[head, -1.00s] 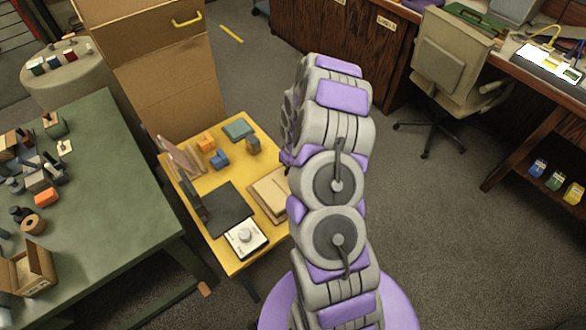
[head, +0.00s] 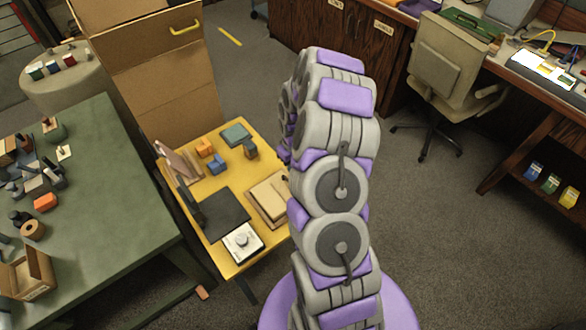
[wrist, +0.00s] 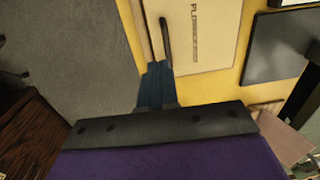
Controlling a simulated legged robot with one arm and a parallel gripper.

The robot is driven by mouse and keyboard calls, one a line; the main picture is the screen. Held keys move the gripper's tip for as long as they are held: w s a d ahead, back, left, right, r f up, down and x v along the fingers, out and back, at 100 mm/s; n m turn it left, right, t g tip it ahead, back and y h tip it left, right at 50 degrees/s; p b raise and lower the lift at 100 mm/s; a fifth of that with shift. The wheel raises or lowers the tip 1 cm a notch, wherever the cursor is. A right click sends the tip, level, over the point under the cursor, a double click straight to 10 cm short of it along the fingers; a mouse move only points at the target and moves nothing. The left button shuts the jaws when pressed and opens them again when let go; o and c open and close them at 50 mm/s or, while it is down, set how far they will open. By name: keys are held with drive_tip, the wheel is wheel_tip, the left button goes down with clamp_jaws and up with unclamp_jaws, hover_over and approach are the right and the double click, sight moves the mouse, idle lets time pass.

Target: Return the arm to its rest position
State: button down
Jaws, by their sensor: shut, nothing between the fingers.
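My arm stands upright in the middle of the head view, and its far end bends away behind its own links, so my gripper is hidden there. In the wrist view my gripper (wrist: 155,88) shows as narrow dark blue fingers, shut and empty. It points toward a beige lettered board (wrist: 205,32) on a yellow table (wrist: 255,92). A dark rod (wrist: 165,42) shows just past the fingertips; I cannot tell what it belongs to or whether they touch.
In the head view the yellow table (head: 232,268) holds a dark tray (head: 222,214), a white dial box (head: 242,243) and small blocks. A green table (head: 105,235) stands left, cardboard boxes (head: 155,85) behind, a chair (head: 435,70) right. Grey floor right of my arm is clear.

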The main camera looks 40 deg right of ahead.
drive_tip(key=shift+d+r+p, duration=0.65)
drive_tip(key=shift+d+r, duration=0.2)
drive_tip(key=shift+r, duration=4.5)
drive_tip(key=s+a+r+n, duration=0.1)
drive_tip(key=s+a+r, duration=0.3)
drive_tip(key=a+r, duration=0.35)
drive_tip(key=s+a+r, duration=0.5)
drive_tip(key=a+r, duration=0.1)
drive_tip(key=a, duration=0.3)
drive_tip(key=s+a+r+g, duration=0.1)
drive_tip(key=s+a+r, duration=0.2)
drive_tip(key=s, duration=0.8)
drive_tip(key=s+a+r+m, duration=0.1)
drive_tip(key=s+a+r, duration=0.2)
drive_tip(key=s, duration=0.7)
drive_tip(key=shift+s+m+g+h, duration=0.3)
drive_tip(key=shift+s+g, duration=0.05)
drive_tip(key=shift+g, duration=0.05)
